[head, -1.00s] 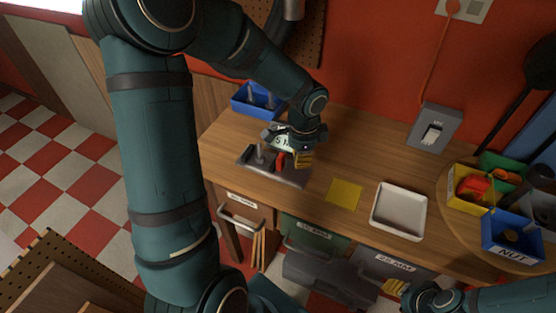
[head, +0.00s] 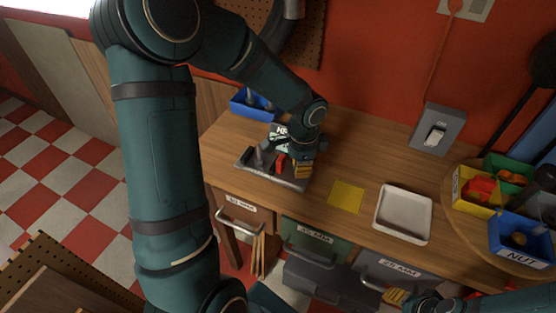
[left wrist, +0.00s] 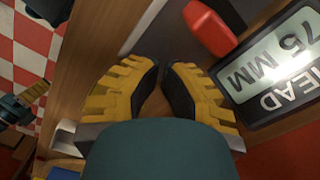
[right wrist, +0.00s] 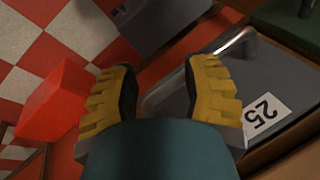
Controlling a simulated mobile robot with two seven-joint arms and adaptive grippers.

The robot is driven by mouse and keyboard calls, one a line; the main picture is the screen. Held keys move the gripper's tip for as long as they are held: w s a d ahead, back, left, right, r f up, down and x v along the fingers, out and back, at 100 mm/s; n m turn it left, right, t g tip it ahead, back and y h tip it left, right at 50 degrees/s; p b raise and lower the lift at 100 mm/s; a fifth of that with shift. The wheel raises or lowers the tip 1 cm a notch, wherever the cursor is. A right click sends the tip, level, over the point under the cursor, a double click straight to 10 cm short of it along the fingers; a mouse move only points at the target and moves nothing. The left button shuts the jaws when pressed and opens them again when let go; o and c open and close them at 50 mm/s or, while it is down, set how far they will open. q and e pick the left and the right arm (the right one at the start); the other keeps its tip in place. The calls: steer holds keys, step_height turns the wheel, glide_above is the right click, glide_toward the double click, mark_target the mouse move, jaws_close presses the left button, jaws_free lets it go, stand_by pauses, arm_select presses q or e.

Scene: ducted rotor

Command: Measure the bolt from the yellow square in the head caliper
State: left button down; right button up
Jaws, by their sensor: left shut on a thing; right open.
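The head caliper (head: 246,163) is a grey device at the left of the bench, with a red piece (left wrist: 210,27) and a display (left wrist: 275,75) reading "HEAD 75 MM". My left gripper (head: 302,172) is low over its right part; in the left wrist view its yellow fingers (left wrist: 164,85) are nearly together beside the red piece. The yellow square (head: 346,197) is bare. The bolt is hidden; I take it to be between the left fingers, though they cover it. My right gripper (right wrist: 164,88) is open and empty, low before the drawers.
A white tray (head: 403,236) stands right of the yellow square. A blue bin (head: 240,107) is behind the caliper. Yellow (head: 459,186), green (head: 497,160) and blue NUT (head: 519,254) bins stand on a round board. A grey switch box (head: 437,130) is at the wall.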

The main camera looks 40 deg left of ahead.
mark_target(278, 159)
arm_select(q)
steer(key=shift+a, duration=0.2)
steer(key=shift+s+a+p, duration=0.2)
steer(key=shift+a+p, duration=0.05)
steer(key=shift+a, duration=0.35)
steer(key=shift+s+a+p, duration=0.15)
steer(key=shift+a+p, duration=0.1)
steer(key=shift+a, duration=0.65)
steer(key=shift+s+a+p, duration=0.2)
steer(key=shift+a+p, duration=0.1)
steer(key=shift+a, duration=0.35)
steer(key=shift+s+a+p, duration=0.15)
steer(key=shift+a+p, duration=0.15)
steer(key=shift+a, duration=0.45)
steer(key=shift+s+a, duration=0.15)
steer(key=shift+a, duration=0.25)
stand_by(0.3)
steer(key=shift+d, duration=0.25)
